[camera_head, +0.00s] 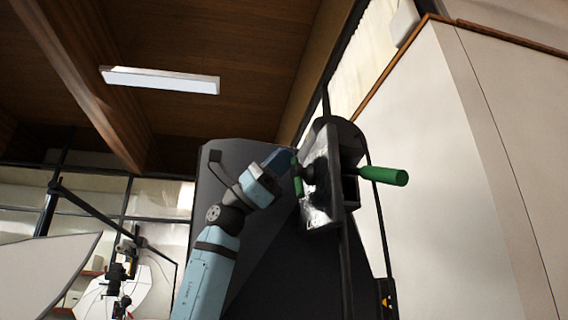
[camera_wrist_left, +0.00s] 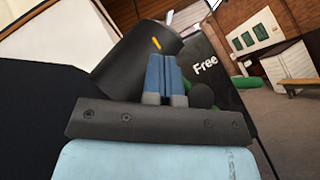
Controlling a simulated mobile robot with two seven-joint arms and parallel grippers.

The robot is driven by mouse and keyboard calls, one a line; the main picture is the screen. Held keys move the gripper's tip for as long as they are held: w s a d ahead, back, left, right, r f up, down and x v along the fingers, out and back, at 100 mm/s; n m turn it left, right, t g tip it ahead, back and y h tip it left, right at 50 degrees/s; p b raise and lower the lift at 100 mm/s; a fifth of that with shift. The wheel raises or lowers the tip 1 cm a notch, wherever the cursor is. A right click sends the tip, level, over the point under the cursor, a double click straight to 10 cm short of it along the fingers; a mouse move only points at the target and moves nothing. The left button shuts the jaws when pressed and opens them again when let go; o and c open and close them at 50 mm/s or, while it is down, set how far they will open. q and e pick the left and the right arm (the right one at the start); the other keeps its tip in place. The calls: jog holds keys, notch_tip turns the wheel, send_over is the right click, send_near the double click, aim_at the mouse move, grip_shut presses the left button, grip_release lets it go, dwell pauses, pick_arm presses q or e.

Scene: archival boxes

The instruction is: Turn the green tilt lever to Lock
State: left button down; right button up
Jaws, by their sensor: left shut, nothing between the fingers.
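A dark housing with a shiny metal plate (camera_head: 320,195) stands in the middle of the head view. A slim green lever (camera_head: 297,178) stands roughly upright in front of the plate, beside a dark round hub. A thicker green handle (camera_head: 384,175) sticks out to the right; I cannot tell for certain which is the tilt lever. My left gripper (camera_head: 284,158) is close to the slim lever's upper end; contact is unclear. In the left wrist view its blue fingers (camera_wrist_left: 165,76) are together and empty. A dark panel (camera_wrist_left: 222,78) beside them reads "Free". No "Lock" marking is visible. My right gripper is out of view.
In the left wrist view, a black rounded part (camera_wrist_left: 125,62) with an orange mark lies close behind the fingers, and a green handle (camera_wrist_left: 303,84) is at the right. A large pale panel (camera_head: 450,180) stands right of the housing in the head view.

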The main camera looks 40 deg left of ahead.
pick_arm(q)
jog(key=shift+w, duration=0.1)
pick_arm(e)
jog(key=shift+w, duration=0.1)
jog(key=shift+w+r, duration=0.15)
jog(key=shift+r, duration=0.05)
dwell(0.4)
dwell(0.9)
pick_arm(q)
jog(key=a+b, duration=0.2)
jog(key=a, duration=1.1)
jog(key=shift+s+a+f, duration=0.25)
jog(key=shift+a+f, duration=0.15)
jog(key=shift+f, duration=0.05)
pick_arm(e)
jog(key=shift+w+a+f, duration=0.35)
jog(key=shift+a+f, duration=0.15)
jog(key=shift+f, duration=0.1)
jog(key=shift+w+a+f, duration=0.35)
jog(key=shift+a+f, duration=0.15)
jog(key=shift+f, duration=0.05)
pick_arm(q)
jog(key=shift+w+a, duration=0.1)
jog(key=shift+f, duration=0.1)
